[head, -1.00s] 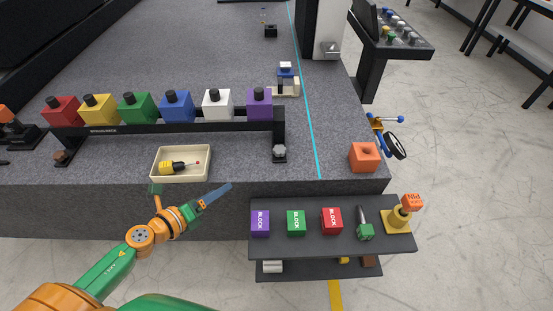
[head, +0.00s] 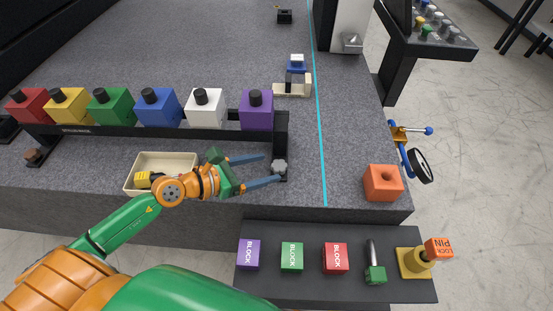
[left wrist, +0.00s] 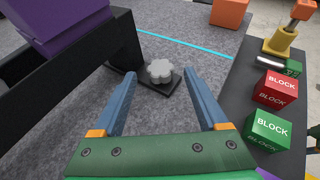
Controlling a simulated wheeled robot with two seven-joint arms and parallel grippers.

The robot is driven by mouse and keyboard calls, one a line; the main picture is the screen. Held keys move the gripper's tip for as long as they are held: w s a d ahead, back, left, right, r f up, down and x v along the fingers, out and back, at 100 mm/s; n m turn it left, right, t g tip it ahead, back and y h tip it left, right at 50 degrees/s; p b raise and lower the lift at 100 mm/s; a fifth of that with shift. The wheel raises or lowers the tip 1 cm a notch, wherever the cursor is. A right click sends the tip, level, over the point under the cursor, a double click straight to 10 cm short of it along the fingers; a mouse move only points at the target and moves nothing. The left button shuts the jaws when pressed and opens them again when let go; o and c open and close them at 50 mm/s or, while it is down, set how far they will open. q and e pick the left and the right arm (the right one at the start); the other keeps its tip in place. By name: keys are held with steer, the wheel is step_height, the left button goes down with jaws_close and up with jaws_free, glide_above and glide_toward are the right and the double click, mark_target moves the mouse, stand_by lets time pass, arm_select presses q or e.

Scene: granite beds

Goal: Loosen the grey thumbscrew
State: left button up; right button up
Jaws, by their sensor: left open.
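The grey thumbscrew (head: 280,167) is a lobed knob on the black foot at the right end of the black rail (head: 120,131). My left gripper (head: 272,168) is open, and its blue fingers point right toward the knob. In the left wrist view the thumbscrew (left wrist: 160,71) lies ahead, in line with the gap between the spread fingertips (left wrist: 160,76).
Several coloured blocks with black knobs, the purple one (head: 257,109) nearest, stand along the rail. A cream tray (head: 185,156) lies partly behind my arm. An orange block (head: 382,182) sits near the right edge. A dark shelf (head: 315,288) holds small blocks below.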

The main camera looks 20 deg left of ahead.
mark_target(279, 165)
arm_select(q)
steer(key=x, duration=0.4)
steer(key=shift+f, duration=0.1)
jaws_close()
steer(key=shift+p, duration=0.5)
steer(key=n+y+p, duration=0.1)
steer(key=p, duration=0.2)
steer(key=r+n+t+y+p, duration=0.1)
steer(key=p, duration=0.3)
steer(key=shift+s+d+r+n+y, duration=0.1)
steer(key=shift+d+r+n+y, duration=0.1)
steer(key=shift+n+y, duration=0.1)
steer(key=n+y+p, duration=0.1)
steer(key=p, duration=0.1)
steer(key=n+t+y+p, duration=0.1)
steer(key=n+y+p, duration=0.1)
steer(key=p, duration=0.1)
steer(key=shift+d+f+t+y, duration=0.2)
steer(key=shift+f+t+y, duration=0.1)
steer(key=shift+f, duration=0.05)
steer(key=shift+f+n+y+p, duration=0.2)
steer(key=shift+n+y+p, duration=0.4)
steer(key=shift+n+y, duration=0.2)
steer(key=shift+d+f+n+y, duration=0.1)
steer(key=shift+d+n+y, duration=0.05)
steer(key=shift+n+y, duration=1.05)
steer(key=shift+y, duration=0.3)
